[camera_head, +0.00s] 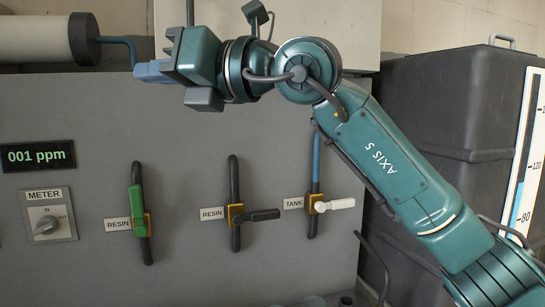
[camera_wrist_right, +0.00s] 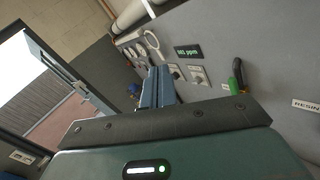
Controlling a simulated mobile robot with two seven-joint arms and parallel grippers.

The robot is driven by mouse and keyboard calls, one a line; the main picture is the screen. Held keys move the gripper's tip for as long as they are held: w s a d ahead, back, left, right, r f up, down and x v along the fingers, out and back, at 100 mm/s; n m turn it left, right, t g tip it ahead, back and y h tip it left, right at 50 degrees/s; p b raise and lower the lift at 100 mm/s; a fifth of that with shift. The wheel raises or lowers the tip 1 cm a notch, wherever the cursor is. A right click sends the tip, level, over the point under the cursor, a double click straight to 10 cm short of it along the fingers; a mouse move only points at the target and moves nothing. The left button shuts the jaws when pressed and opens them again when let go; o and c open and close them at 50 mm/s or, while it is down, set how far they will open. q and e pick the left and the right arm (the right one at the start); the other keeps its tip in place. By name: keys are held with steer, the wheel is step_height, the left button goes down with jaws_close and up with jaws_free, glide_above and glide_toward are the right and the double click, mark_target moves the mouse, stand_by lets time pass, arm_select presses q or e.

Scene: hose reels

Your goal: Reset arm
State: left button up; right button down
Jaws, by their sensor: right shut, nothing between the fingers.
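My right arm reaches in from the lower right of the head view and bends to the left along the top of the grey panel (camera_head: 100,90). Its blue-fingered right gripper (camera_head: 152,72) is shut with nothing in it, in front of the panel's upper part near the end of a white cylinder (camera_head: 35,40). In the right wrist view the two blue fingers (camera_wrist_right: 158,88) lie side by side, pointing away along the panel. My left gripper is in neither view.
The panel carries a green-handled resin valve (camera_head: 137,212) with its handle upright, a black-handled resin valve (camera_head: 262,215) and a white-handled tank valve (camera_head: 338,204), both handles sideways. A meter knob (camera_head: 45,224) sits below a "001 ppm" display (camera_head: 38,155). A dark tank (camera_head: 440,110) stands at right.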

steer(key=w+d+f+m+t+h+p, duration=0.15)
steer(key=d+f+m+t, duration=0.45)
steer(key=f+m, duration=0.6)
steer(key=w+d+f+m+t+h+p, duration=0.1)
steer(key=w+d+f+m+t+h, duration=0.2)
steer(key=d+f+m, duration=0.7)
steer(key=w+d+f+m+t+h+p, duration=0.1)
steer(key=w+d+f+m+t+h, duration=0.3)
steer(key=f+m, duration=0.95)
arm_select(q)
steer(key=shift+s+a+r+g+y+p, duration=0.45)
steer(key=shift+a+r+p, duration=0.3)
steer(key=shift+p, duration=0.35)
arm_select(e)
steer(key=s+d+f+m+g+h, duration=0.2)
steer(key=s+d+f+m+g, duration=0.2)
steer(key=s+f, duration=0.7)
steer(key=s+d+f+m+g+h, duration=0.3)
steer(key=s+d+f, duration=0.3)
steer(key=s+f, duration=0.6)
step_height(320, 180, down, 4)
steer(key=shift+s+d+r+m+g, duration=0.15)
steer(key=shift+s+r+m+g, duration=0.2)
steer(key=shift+m, duration=0.4)
steer(key=shift+w+f+h, duration=0.1)
steer(key=shift+h, duration=0.15)
